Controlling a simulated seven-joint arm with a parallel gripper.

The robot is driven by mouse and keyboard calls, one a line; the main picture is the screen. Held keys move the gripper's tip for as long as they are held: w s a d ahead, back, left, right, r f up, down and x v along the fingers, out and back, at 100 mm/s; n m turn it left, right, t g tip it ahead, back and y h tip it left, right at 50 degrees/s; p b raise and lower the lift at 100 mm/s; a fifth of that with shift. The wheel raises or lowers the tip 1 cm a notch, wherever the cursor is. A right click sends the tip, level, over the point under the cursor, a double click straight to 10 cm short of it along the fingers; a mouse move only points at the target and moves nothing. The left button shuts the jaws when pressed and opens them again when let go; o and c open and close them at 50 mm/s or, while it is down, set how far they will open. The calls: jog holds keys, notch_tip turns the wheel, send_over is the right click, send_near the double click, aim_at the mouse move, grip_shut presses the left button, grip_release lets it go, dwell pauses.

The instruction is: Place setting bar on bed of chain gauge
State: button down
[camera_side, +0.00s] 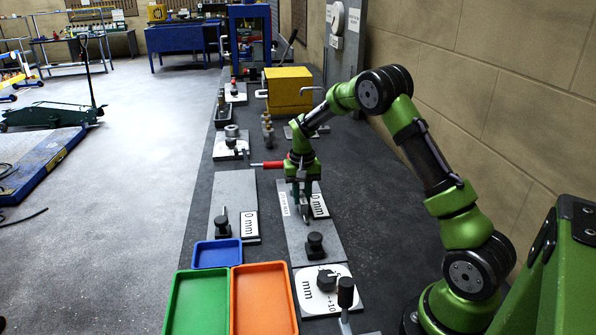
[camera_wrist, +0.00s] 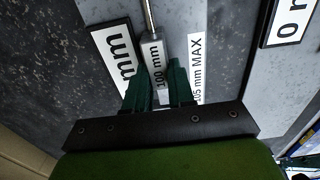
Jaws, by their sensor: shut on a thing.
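The setting bar (camera_wrist: 152,48) is a grey block marked "100 mm" with a thin metal rod running out of its far end. My gripper (camera_wrist: 160,78) is shut on the block, with one green finger on each side. In the side view my gripper (camera_side: 303,205) points down over the right-hand grey plate (camera_side: 320,238), which appears to be the chain gauge bed. The same plate lies under the bar in the wrist view (camera_wrist: 190,20), with a "mm" label and a "05 mm MAX" label beside the bar. I cannot tell whether the bar touches the plate.
A black knob (camera_side: 315,243) stands on the plate's near part. A second grey plate (camera_side: 236,190) with a "0 mm" label lies to the left. Blue (camera_side: 217,254), green (camera_side: 190,318) and orange (camera_side: 264,300) trays sit in front. A yellow box (camera_side: 288,88) stands behind.

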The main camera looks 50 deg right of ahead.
aim_at(302, 196)
jog(key=shift+f, duration=0.15)
jog(key=c, duration=1)
grip_release()
jog(key=shift+f, duration=0.15)
jog(key=shift+o, duration=0.2)
jog(key=s+a+r+n+t, duration=0.1)
jog(key=s+a+r, duration=0.15)
jog(key=r, duration=0.65)
jog(key=s+a+r+t, duration=0.1)
jog(key=a+r, duration=0.2)
jog(key=r, duration=0.7)
jog(key=s+a+r+n+t+y, duration=0.2)
jog(key=s+a+n+t, duration=0.2)
jog(key=s+a, duration=1.1)
jog(key=s+t, duration=0.1)
jog(key=s, duration=0.2)
jog(key=shift+s+r, duration=0.35)
jog(key=shift+a, duration=0.1)
